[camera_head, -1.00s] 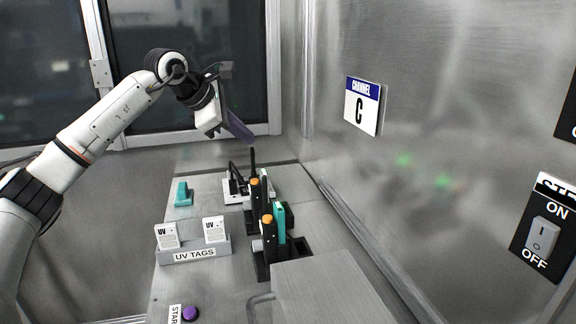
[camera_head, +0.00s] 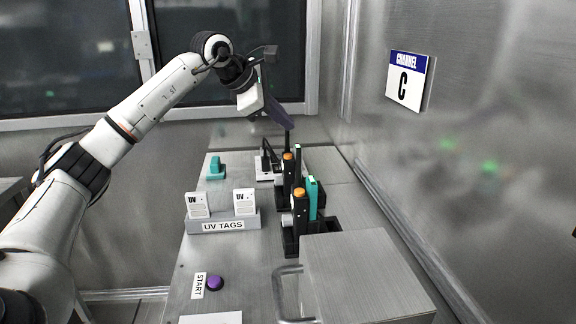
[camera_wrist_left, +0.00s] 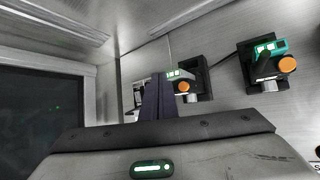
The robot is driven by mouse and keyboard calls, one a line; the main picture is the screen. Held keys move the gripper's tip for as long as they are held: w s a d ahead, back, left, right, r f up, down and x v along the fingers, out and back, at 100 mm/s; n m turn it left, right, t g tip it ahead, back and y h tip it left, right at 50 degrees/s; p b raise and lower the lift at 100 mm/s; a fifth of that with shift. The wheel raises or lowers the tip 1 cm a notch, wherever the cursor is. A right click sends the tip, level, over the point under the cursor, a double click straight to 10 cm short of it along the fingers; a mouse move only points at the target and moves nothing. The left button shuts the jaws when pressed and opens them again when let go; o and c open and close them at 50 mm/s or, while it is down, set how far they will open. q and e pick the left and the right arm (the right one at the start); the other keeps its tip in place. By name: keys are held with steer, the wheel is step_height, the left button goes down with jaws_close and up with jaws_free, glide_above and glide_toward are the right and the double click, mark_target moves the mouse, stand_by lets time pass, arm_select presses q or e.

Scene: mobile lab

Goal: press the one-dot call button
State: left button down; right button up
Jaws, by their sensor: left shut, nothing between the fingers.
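I cannot make out a button marked with one dot in either view. My left gripper (camera_head: 287,122) has slim dark purple fingers, shut and empty, above the far end of the bench; the fingers also show in the left wrist view (camera_wrist_left: 158,100). Just below and beyond the fingertips is a small white device (camera_head: 264,174) with dark parts, partly hidden behind the fingers in the left wrist view (camera_wrist_left: 139,92). Whether the fingertips touch anything, I cannot tell. My right gripper is not in view.
Two dark holders with orange-topped units, a near one (camera_head: 299,205) and a far one (camera_head: 287,165), stand close by. A UV TAGS rack (camera_head: 222,224), a teal item (camera_head: 215,168), a purple START button (camera_head: 215,283) and a grey box (camera_head: 362,275) share the bench (camera_head: 240,262). A metal wall is at right.

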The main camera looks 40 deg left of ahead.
arm_select(q)
steer(key=b, duration=0.2)
glide_above(288, 156)
step_height(288, 156, down, 4)
steer(key=shift+s+a+f+b, duration=0.35)
steer(key=shift+f, duration=0.1)
stand_by(0.4)
stand_by(1.1)
steer(key=shift+f, duration=0.4)
